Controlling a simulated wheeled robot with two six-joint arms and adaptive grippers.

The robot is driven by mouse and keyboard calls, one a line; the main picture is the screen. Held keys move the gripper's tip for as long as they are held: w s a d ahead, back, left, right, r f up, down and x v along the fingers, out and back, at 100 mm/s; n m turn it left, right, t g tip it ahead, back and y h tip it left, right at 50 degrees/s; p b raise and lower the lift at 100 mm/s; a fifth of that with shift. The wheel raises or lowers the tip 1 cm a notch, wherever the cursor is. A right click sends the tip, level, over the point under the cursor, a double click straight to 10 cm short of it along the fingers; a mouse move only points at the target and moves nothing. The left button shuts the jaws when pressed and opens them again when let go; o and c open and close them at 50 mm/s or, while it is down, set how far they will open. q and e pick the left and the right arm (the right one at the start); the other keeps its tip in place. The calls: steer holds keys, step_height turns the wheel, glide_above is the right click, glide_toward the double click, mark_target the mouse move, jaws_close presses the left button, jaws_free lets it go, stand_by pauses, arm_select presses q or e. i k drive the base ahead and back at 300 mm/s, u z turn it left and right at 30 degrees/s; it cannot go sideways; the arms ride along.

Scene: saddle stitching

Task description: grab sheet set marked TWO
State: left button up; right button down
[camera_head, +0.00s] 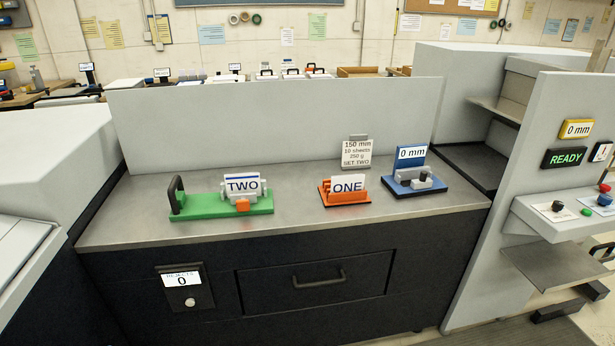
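The sheet set marked TWO (242,185) is a small upright white card with a blue top edge. It stands in a grey clamp on a green base (208,209) with a black handle (177,194), on the left part of the grey counter. A second set marked ONE (348,185) stands in an orange holder (345,199) to the right of it. Neither of my grippers shows in the head view.
A blue device reading 0 mm (411,178) and a sign reading 150 mm, 10 sheets, 250 g, SET TWO (357,153) stand at the counter's right. A grey panel (280,124) closes the back. The counter front (290,228) is clear.

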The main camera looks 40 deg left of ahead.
mark_target(250, 182)
steer(key=z, duration=0.1)
steer(key=i, duration=1.05)
steer(key=u, duration=0.9)
steer(key=i, duration=0.55)
steer(key=u, duration=0.6)
